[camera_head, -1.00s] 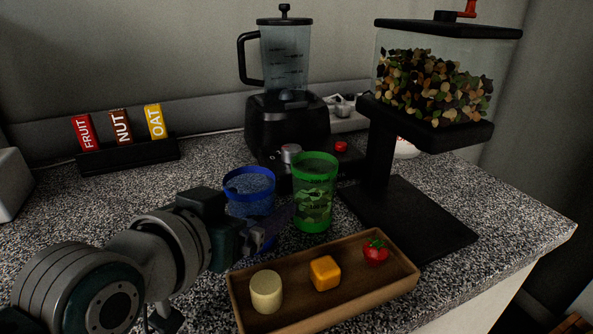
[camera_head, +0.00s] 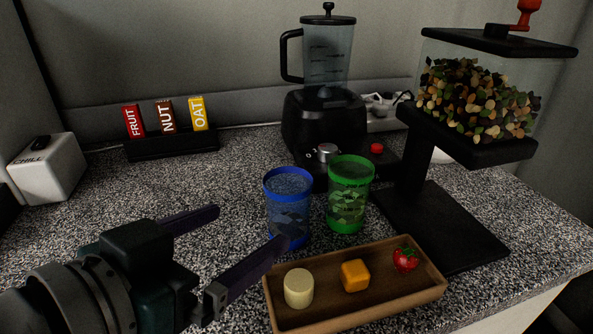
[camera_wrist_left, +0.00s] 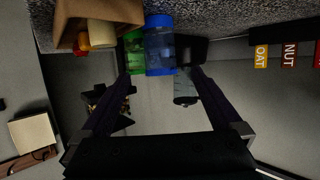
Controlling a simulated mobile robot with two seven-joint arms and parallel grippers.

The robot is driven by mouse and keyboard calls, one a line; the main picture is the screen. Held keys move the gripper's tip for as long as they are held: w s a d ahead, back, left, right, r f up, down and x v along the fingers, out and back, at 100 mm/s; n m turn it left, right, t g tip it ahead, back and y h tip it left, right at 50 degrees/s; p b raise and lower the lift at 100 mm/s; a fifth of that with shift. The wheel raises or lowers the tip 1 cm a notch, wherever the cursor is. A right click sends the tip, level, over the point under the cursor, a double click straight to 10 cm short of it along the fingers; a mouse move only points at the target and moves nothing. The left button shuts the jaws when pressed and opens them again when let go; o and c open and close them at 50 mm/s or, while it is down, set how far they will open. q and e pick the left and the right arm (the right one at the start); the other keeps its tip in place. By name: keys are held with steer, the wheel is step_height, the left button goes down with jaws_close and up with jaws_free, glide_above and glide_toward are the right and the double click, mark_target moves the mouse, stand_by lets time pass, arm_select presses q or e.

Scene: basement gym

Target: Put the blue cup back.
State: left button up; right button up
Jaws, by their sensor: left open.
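The blue cup (camera_head: 289,216), see-through with a blue rim and base, stands upright on the speckled counter, left of the green cup (camera_head: 350,198) and behind the wooden tray (camera_head: 390,308). My left gripper (camera_head: 250,226) is open and empty, to the left and front of the blue cup. One finger's tip overlaps the cup's lower edge in the head view; I cannot tell whether it touches. In the left wrist view the blue cup (camera_wrist_left: 160,48) shows beyond and between the spread fingers (camera_wrist_left: 160,76), with the green cup (camera_wrist_left: 134,52) beside it. My right gripper is not in view.
The tray holds a pale cylinder (camera_head: 299,288), an orange cube (camera_head: 355,275) and a strawberry (camera_head: 405,259). A blender (camera_head: 325,110) and a dispenser (camera_head: 478,105) stand behind. Fruit, nut and oat bars stand in a black rack (camera_head: 172,146). The left-middle counter is clear.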

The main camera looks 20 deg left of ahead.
arm_select(q)
steer(key=s+f+g, duration=0.1)
steer(key=s, duration=0.1)
steer(key=s+f+g, duration=0.1)
steer(key=g, duration=0.1)
steer(key=s+f+g, duration=0.1)
steer(key=s, duration=0.1)
steer(key=shift+s+a+f+g+y, duration=0.3)
steer(key=shift+s+a+y, duration=0.05)
steer(key=shift+y, duration=0.05)
steer(key=s+a+f+g+y, duration=0.1)
steer(key=s+a+g, duration=0.1)
steer(key=s+g, duration=0.3)
steer(key=s, duration=0.4)
steer(key=shift+s+a+f+g+y, duration=0.3)
steer(key=shift+s, duration=0.1)
step_height(320, 180, up, 49)
steer(key=p, duration=4.9)
